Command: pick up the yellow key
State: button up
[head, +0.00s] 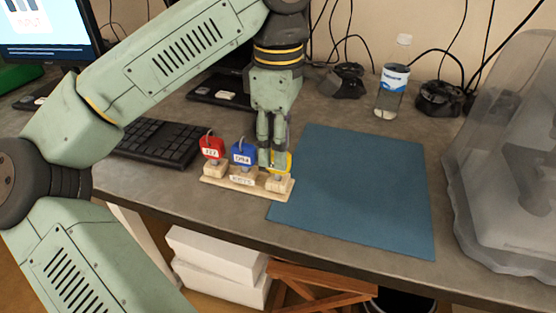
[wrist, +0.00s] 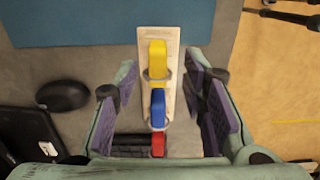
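The yellow key (head: 285,161) is at the right end of a small wooden rack (head: 219,187), partly hidden by my gripper in the head view. In the wrist view the yellow key (wrist: 158,58) is at the top end of the rack (wrist: 172,38), with a metal ring at its lower end. My gripper (head: 272,157) points down over the rack's right part. In the wrist view my gripper (wrist: 160,85) is open, its fingers apart on either side of the rack. I see nothing held. Contact with the key cannot be told.
A blue key (head: 243,153) and a red key (head: 212,148) stand left on the same rack. A blue mat (head: 360,190) lies bare to the right. A keyboard (head: 158,140), a bottle (head: 393,80) and a clear bin (head: 505,170) are also on the desk.

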aim_at(278, 171)
jog(key=shift+w+f+p, duration=0.1)
jog(key=shift+f+p, duration=0.2)
jog(key=shift+f, duration=1.5)
grip_shut()
